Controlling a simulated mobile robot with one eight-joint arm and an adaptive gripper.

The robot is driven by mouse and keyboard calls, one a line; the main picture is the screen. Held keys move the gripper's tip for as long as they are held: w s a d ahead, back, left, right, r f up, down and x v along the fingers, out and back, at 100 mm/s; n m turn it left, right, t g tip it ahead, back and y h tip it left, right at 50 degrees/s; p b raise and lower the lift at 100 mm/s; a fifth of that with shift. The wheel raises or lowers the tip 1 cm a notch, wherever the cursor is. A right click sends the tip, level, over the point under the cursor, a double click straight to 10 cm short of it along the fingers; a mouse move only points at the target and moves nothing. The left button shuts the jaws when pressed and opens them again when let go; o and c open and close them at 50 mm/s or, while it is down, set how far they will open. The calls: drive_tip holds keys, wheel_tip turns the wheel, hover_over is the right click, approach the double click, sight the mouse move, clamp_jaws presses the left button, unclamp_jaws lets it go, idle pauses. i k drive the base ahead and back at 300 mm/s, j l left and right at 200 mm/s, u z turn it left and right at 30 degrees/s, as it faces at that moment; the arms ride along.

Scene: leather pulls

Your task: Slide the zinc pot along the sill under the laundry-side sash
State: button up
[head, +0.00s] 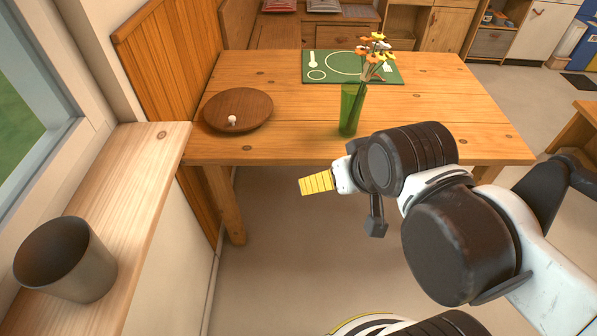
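A grey metal pot (78,272), the zinc pot, stands upright on the light wooden sill (135,190) at the lower left. It looks empty, though its bottom is in shadow. The window sash (45,115) rises beside the sill at the left edge. My gripper (316,183) is in the middle of the view, in front of the table, with its yellow ribbed finger pointing left. It is well to the right of the pot and apart from it. Only one finger face shows clearly, so its opening cannot be judged. Nothing is seen held in it.
A wooden table (280,145) stands beyond the sill's far end. On it are a round wooden board (238,108) with a small white knob-like item, a green vase (351,108) of flowers and a green mat (318,72). The floor between sill and gripper is clear.

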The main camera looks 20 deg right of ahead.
sight(63, 257)
drive_tip(key=u, duration=1.9)
drive_tip(key=i+l, duration=0.3)
